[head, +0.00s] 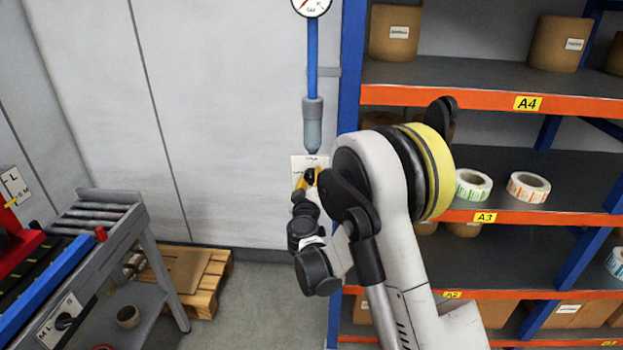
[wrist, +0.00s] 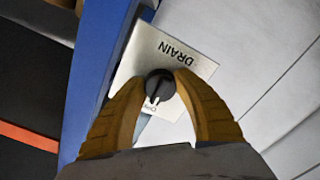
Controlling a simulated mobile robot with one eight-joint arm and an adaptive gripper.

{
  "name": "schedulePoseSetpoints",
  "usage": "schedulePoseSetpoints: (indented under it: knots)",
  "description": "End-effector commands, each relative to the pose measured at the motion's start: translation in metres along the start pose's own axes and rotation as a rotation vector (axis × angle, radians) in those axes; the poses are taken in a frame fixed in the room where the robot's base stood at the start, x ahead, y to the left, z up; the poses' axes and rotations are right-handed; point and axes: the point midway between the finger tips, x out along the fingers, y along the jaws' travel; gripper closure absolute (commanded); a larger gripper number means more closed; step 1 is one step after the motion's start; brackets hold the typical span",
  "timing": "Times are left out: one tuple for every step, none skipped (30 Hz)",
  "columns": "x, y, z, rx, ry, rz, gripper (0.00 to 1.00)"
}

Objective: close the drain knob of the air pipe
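The drain knob (wrist: 160,86) is a small dark round knob on a white plate (wrist: 138,62) lettered DRAIN. Its white pointer mark faces the "Open" lettering, toward my gripper's palm in the wrist view. My gripper (wrist: 160,82) has yellow-brown fingers, one on each side of the knob, with both tips seemingly against it. In the head view my gripper (head: 309,178) is at the plate (head: 308,162), below the blue air pipe (head: 312,60) with its grey lower end; the knob (head: 311,174) shows dark between the fingers.
A blue shelf post (head: 350,70) stands close right of the pipe, with orange-edged shelves (head: 440,94) holding rolls and boxes. A roller table (head: 95,215) and a wooden pallet (head: 212,278) are at the left. The grey wall left of the pipe is clear.

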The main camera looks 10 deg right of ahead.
Motion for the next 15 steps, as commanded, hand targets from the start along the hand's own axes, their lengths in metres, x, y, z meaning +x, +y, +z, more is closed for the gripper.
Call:
schedulePoseSetpoints:
  knots:
    - [0.0003,0.0001,-0.0003,0.000,0.000,0.000,0.95]
    - [0.0003,0.0001,-0.0003,0.000,0.000,0.000,0.95]
    - [0.0003,0.0001,-0.0003,0.000,0.000,0.000,0.95]
    - [0.0003,0.0001,-0.0003,0.000,0.000,0.000,0.95]
    - [0.0003,0.0001,-0.0003,-0.001,0.000,0.000,0.95]
    - [0.0003,0.0001,-0.0002,-0.001,0.000,0.000,0.95]
    - [0.0003,0.0002,-0.0002,-0.002,0.000,0.000,0.95]
    - [0.0003,0.0001,-0.0002,-0.004,0.000,0.000,0.95]
    - [0.0003,0.0002,-0.0001,-0.008,0.000,0.000,0.95]
    - [0.0003,0.0001,-0.0001,-0.013,0.000,0.000,0.95]
    - [0.0003,0.0001,0.0000,-0.019,0.000,0.000,0.95]
    - [0.0003,0.0001,0.0000,-0.030,0.000,0.000,0.95]
    - [0.0003,0.0001,0.0001,-0.039,0.000,0.000,0.95]
    - [0.0003,0.0001,0.0002,-0.049,0.000,0.000,0.95]
    - [0.0003,0.0001,0.0002,-0.068,0.000,0.000,0.95]
